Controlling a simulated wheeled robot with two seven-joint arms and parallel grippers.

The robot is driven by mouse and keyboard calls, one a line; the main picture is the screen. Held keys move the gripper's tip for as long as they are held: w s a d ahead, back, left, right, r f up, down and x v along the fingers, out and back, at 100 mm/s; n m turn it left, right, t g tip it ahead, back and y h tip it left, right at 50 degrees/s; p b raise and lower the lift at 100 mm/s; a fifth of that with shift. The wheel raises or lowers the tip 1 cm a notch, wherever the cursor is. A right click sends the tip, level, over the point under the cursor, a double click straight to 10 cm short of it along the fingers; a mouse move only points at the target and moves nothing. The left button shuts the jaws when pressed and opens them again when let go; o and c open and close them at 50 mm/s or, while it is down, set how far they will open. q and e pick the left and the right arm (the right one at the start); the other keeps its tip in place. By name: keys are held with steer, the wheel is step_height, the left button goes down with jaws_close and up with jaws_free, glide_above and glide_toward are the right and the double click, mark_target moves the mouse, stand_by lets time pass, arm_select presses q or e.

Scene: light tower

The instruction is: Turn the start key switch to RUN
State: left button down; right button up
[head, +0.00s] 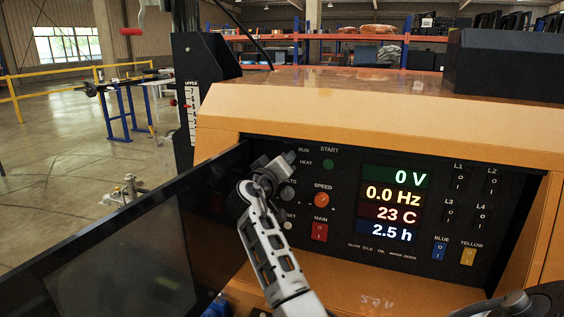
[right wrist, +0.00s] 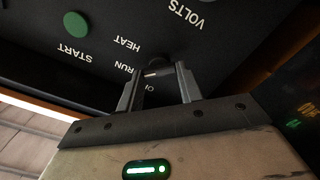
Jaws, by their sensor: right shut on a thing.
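The black control panel (head: 342,170) sits in the recessed front of the orange machine. My right gripper (head: 288,158) reaches its upper left part, by the RUN and HEAT labels. In the right wrist view, my right gripper (right wrist: 157,78) is shut on the dark start key switch (right wrist: 155,66), one finger on each side. The RUN label (right wrist: 124,68) and HEAT label are beside it. Another label starting with O is partly hidden by a finger. The fingers cover much of the key, so I cannot tell its exact angle. In the head view the gripper hides the key. My left gripper is out of view.
The green START button (head: 328,164) is close to the right of the gripper. The orange SPEED knob (head: 321,200) and red MAIN switch (head: 320,231) are below. A dark open door (head: 130,245) stands left of my arm. Lit displays (head: 393,195) read 0 V and 0.0 Hz.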

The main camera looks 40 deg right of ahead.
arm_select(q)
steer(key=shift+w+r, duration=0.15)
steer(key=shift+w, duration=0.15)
arm_select(e)
steer(key=shift+n, duration=0.3)
steer(key=shift+f, duration=0.1)
steer(key=o, duration=1)
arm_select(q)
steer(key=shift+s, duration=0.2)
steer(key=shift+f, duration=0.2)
arm_select(e)
steer(key=shift+a, duration=0.15)
arm_select(q)
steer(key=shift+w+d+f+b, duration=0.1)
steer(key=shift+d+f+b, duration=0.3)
steer(key=shift+b, duration=1.3)
arm_select(e)
steer(key=shift+v, duration=7.9)
